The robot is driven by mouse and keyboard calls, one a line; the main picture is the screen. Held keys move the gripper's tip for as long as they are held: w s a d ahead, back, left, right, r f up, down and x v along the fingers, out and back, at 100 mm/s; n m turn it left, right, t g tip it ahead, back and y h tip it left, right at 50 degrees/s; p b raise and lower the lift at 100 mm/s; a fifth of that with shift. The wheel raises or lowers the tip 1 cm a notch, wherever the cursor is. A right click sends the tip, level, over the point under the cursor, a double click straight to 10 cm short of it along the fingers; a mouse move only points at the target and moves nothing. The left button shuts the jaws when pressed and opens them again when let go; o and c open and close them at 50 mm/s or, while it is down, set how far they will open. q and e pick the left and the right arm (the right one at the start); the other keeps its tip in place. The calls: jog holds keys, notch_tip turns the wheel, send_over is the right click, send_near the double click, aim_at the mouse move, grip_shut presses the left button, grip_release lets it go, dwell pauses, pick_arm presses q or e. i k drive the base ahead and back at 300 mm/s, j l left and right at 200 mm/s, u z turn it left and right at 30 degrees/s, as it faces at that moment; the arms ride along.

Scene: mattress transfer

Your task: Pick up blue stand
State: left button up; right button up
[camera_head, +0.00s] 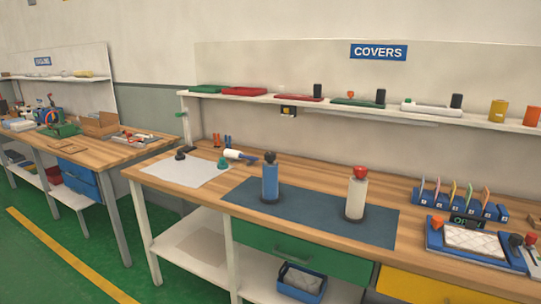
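The blue stand (270,184) is an upright blue cylinder with a dark round knob on top and a dark base. It stands on the dark blue mat (312,212) on the wooden workbench, left of the mat's middle. A white cylinder with a red knob (356,197) stands upright to its right on the same mat, apart from it. Nothing hides the blue stand. Neither of my grippers shows in the head view.
A white sheet (186,172) lies left of the mat, with small knobs and a white roller-like item (236,154) near it. A blue tray (470,256) and a rack of coloured cards (464,206) sit at right. A shelf (345,104) runs behind.

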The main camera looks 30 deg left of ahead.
aim_at(269, 195)
jog(key=i+j, duration=0.25)
jog(key=j, duration=0.15)
jog(key=i+j, duration=0.3)
jog(key=j, duration=0.15)
jog(key=i+j, duration=0.25)
jog(key=j, duration=0.15)
jog(key=i+j, duration=0.25)
jog(key=j, duration=0.15)
